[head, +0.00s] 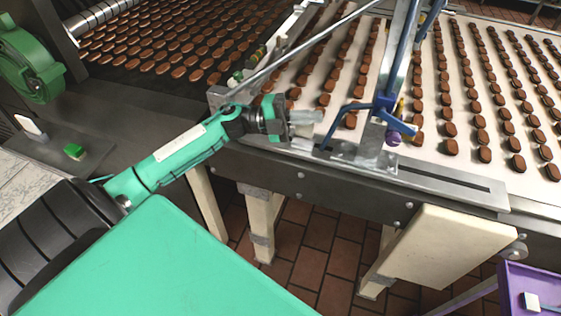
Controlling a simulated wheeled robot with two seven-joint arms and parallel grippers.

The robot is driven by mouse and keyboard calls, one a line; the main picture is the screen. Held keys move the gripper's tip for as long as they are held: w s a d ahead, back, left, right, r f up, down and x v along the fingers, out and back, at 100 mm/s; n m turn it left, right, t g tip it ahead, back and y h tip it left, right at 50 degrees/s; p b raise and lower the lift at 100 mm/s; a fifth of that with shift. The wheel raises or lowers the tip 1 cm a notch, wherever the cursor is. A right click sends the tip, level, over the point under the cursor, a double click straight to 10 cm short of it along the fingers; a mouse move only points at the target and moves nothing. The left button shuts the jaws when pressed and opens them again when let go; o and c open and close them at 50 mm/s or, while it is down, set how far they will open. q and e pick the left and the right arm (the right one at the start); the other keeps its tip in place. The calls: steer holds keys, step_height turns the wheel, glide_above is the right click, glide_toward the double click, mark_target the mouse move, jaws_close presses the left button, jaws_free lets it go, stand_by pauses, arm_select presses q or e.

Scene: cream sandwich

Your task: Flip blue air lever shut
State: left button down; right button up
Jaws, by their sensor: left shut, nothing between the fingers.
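A blue lever (341,116) is on the metal side frame of the conveyor, near the middle of the head view. Its arm reaches left from a blue bracket, and its end bends down towards the frame. My left arm comes in from the left, and its gripper (312,117) is shut and empty just left of the lever. I cannot tell whether the fingertips touch the lever. My right gripper is not in view.
Rows of brown biscuits lie on a white conveyor belt (433,140). A purple knob (393,138) sits just right of the lever. A green round machine part (30,65) is at the upper left. A purple bin (512,285) is at the lower right.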

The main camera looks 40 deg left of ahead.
arm_select(q)
steer(key=s+f+n+y, duration=0.6)
steer(key=f+n+y, duration=0.3)
steer(key=n, duration=0.3)
steer(key=s+f+n+t+y, duration=0.1)
steer(key=s+f+n+y, duration=0.5)
steer(key=f+n+y, duration=0.3)
steer(key=f+n, duration=0.1)
steer(key=n, duration=0.3)
steer(key=shift+f+y, duration=0.3)
steer(key=shift+f, duration=0.1)
steer(key=shift+w, duration=0.1)
